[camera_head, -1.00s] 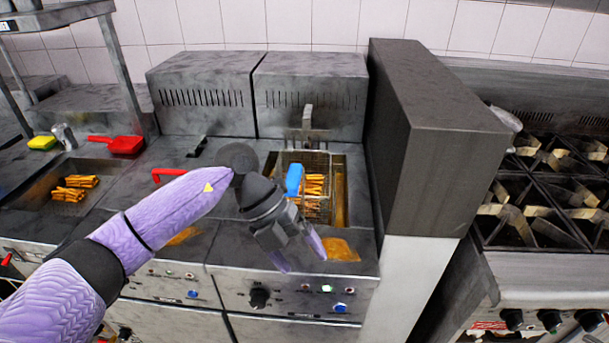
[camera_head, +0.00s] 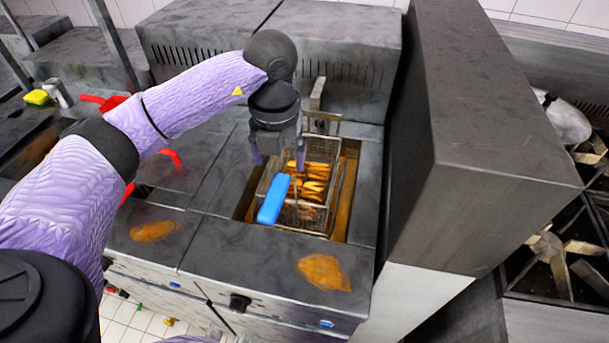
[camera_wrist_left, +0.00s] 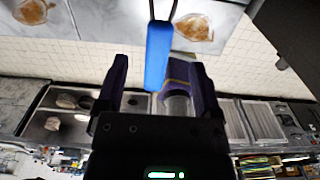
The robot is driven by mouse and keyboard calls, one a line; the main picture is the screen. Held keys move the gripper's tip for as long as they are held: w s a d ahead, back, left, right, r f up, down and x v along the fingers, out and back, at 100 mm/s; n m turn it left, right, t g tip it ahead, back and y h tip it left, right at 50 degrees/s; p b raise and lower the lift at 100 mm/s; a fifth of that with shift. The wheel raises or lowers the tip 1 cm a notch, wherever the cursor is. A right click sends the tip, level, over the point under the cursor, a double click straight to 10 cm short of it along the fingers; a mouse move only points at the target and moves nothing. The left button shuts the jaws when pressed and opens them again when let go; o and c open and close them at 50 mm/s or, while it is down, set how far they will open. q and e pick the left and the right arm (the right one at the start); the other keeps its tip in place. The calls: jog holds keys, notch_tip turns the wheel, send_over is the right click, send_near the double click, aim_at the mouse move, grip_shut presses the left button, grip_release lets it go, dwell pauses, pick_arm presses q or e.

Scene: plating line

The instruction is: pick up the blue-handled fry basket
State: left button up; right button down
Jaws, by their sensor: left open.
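The fry basket (camera_head: 330,200) is a wire basket with golden fries in it, sitting in the right fryer well. Its blue handle (camera_head: 273,199) sticks out toward the front left in the head view. My left gripper (camera_head: 279,160) is over the back left of the basket, its fingers open and pointing down. In the left wrist view the blue handle (camera_wrist_left: 158,55) shows between and beyond the two open fingers (camera_wrist_left: 158,95), and they do not appear closed on it. My right gripper is not in view.
A tall steel partition (camera_head: 490,130) stands right of the fryer, with a burner range (camera_head: 560,265) beyond it. Red handles (camera_head: 170,157) show at the left fryer, partly behind my arm. Brown oil stains (camera_head: 323,272) mark the front ledge.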

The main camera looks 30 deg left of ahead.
aim_at(280, 181)
pick_arm(q)
jog(key=f, duration=0.6)
jog(key=shift+s+f, duration=0.3)
jog(key=shift+f, duration=0.05)
grip_shut()
jog(key=shift+w+r, duration=0.1)
dwell(0.8)
